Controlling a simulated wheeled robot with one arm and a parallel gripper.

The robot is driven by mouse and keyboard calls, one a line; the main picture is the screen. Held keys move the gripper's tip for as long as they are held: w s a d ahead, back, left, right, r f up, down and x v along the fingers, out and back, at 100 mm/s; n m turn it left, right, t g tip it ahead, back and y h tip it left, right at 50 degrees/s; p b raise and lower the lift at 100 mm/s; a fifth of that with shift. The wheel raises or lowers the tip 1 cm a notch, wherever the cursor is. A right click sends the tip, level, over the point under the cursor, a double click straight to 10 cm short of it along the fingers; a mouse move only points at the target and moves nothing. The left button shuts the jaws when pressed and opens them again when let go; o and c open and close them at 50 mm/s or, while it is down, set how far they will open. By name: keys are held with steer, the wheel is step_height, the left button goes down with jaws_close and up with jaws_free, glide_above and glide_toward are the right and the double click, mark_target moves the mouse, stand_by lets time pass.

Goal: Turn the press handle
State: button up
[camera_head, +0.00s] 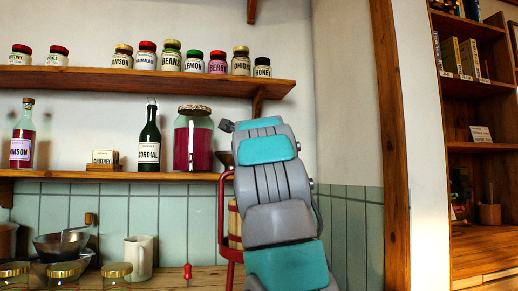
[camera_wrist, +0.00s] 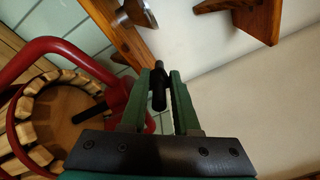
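The press shows in the wrist view as a red frame (camera_wrist: 40,50) around a wooden slatted basket (camera_wrist: 25,130). In the head view its red frame (camera_head: 221,215) stands left of my arm, which hides most of the press. A dark, rounded handle grip (camera_wrist: 158,88) shows in the wrist view between the two green fingers of my gripper (camera_wrist: 161,85). The fingers stand on either side of the grip with a narrow pale gap on its right, so they look open around it. Contact with the left finger cannot be told. My gripper is hidden in the head view.
A lower shelf (camera_head: 120,176) with bottles and a jar, and an upper shelf (camera_head: 140,80) with several labelled jars, run along the wall. A metal funnel (camera_wrist: 135,14) sits near the shelf edge. A jug (camera_head: 139,258) and bowls stand on the counter.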

steer(key=shift+w+a+f, duration=0.1)
steer(key=shift+w, duration=0.45)
jaws_close()
